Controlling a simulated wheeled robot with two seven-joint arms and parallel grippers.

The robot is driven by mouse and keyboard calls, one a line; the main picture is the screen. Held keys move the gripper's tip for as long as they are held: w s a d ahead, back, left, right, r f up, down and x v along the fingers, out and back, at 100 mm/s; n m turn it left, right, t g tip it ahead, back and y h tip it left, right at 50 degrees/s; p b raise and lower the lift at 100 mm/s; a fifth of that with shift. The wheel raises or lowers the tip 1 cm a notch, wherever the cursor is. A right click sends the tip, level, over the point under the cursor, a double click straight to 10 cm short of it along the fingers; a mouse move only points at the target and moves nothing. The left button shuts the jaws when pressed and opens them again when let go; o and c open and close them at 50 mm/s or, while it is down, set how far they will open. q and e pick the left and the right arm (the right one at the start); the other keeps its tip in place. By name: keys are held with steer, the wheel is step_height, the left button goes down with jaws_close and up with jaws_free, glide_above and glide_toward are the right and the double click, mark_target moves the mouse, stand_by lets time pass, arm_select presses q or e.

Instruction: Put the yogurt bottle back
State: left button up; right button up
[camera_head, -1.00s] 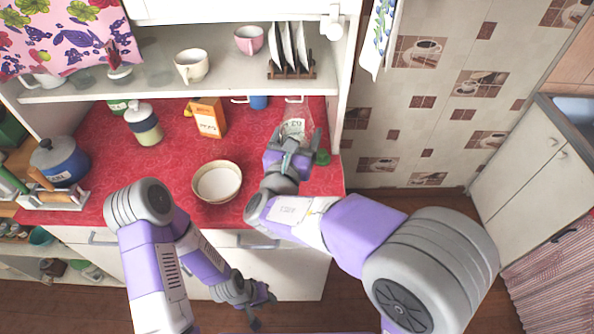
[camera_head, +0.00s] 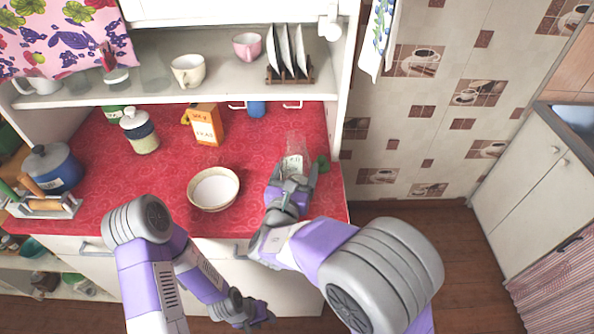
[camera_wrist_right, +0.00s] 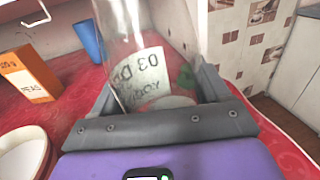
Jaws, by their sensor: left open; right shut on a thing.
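The yogurt bottle (camera_head: 295,150) is clear glass with a pale printed label. It is at the right end of the red counter. My right gripper (camera_head: 292,176) is shut around it, and in the right wrist view the bottle (camera_wrist_right: 145,75) stands between the two grey fingers with its top out of frame. Whether its base touches the counter I cannot tell. My left gripper (camera_head: 261,321) hangs low in front of the cabinet, open and empty, far from the bottle.
A bowl (camera_head: 213,188) stands left of my right gripper. An orange carton (camera_head: 206,124), a jar (camera_head: 140,132) and a blue cup (camera_head: 257,107) stand farther back. A white shelf (camera_head: 215,88) with cups overhangs the counter. A small green object (camera_head: 322,163) lies beside the bottle.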

steer(key=shift+f, duration=0.1)
steer(key=o, duration=1.6)
steer(key=shift+s+a, duration=0.1)
steer(key=shift+s, duration=0.2)
steer(key=p+v, duration=0.2)
steer(key=v, duration=0.9)
steer(key=shift+s, duration=0.25)
